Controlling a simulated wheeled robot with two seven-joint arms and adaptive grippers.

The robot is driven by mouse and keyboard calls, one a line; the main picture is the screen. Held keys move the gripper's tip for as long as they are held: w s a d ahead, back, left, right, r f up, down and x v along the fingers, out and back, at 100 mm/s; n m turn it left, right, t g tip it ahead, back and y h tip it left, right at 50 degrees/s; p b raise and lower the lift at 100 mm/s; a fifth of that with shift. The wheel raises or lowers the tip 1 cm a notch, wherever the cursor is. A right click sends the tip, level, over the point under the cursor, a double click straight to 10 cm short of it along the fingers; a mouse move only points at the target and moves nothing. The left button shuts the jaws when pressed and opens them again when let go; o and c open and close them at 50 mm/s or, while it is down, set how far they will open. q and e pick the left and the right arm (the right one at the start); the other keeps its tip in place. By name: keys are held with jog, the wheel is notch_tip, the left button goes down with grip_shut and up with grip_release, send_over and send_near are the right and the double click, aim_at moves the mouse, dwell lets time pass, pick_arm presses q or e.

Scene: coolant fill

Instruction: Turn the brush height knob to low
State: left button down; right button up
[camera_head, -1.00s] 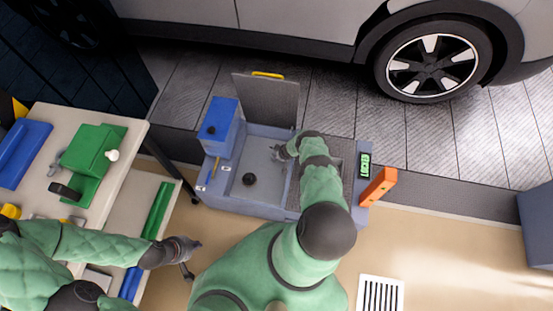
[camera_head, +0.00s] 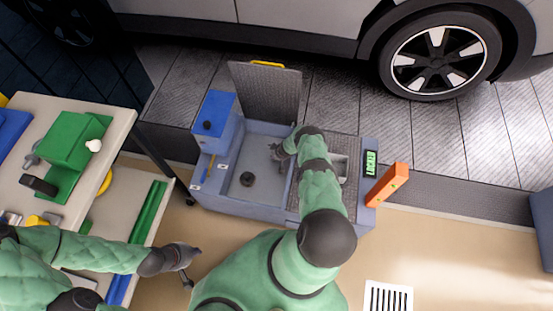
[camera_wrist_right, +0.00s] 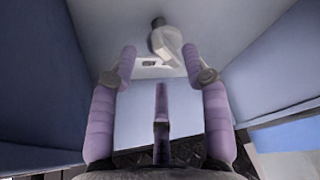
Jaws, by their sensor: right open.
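In the right wrist view, a pale round knob (camera_wrist_right: 166,42) with a raised bar sits on a grey wall, beside a white label with a small dark mark. I take it as the brush height knob; its setting is unreadable. My right gripper (camera_wrist_right: 158,62) is open. Its two fingertips are to either side, just short of the knob, with no clear contact. In the head view, my right gripper (camera_head: 283,152) is inside the open bay of the blue-grey machine (camera_head: 240,208), and the knob cannot be made out. My left gripper (camera_head: 190,265) hangs open and empty over the floor.
A raised grey lid (camera_head: 268,92) stands behind the bay. A blue box (camera_head: 214,117) is at its left and a black cap (camera_head: 247,179) on its floor. A green display (camera_head: 371,163) and orange block (camera_head: 388,185) are at its right. A workbench (camera_head: 118,122) stands left.

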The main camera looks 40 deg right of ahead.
jog(key=shift+b+x, duration=1.45)
jog(key=shift+b, duration=0.5)
grip_shut()
